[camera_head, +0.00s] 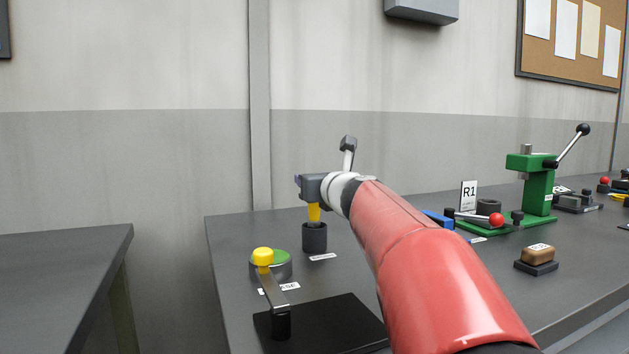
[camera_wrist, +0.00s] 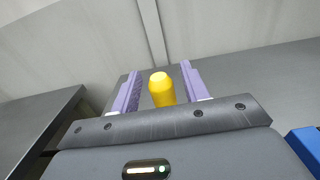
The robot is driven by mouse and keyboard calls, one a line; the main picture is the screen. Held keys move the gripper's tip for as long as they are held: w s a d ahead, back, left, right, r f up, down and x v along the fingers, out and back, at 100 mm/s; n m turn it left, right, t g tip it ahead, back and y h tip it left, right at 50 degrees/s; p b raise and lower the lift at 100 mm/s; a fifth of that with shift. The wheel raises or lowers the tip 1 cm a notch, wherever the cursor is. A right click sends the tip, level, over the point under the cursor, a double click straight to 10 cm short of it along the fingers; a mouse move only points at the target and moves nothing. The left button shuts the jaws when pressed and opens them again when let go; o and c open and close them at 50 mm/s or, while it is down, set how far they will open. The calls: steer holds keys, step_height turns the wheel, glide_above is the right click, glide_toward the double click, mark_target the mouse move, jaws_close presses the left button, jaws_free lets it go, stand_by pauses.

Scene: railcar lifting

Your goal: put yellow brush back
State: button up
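The yellow brush (camera_head: 314,212) shows as a yellow handle standing upright at the dark round holder (camera_head: 314,238) on the bench. Its upper part is hidden behind my gripper (camera_head: 303,184) in the head view. In the wrist view the yellow handle (camera_wrist: 162,92) is between the two purple fingers of my gripper (camera_wrist: 160,88). A gap shows on each side of the handle, so the gripper looks open around it. The bristles are not visible, and I cannot tell how deep the brush sits in the holder.
A lever with a yellow knob (camera_head: 263,256) stands in front of a green-topped round tin (camera_head: 282,262). A black plate (camera_head: 340,322) lies nearer. A gap separates the left table (camera_head: 60,260).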

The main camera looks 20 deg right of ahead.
steer(key=shift+r, duration=0.2)
steer(key=s, duration=1.2)
steer(key=shift+s+f, duration=0.1)
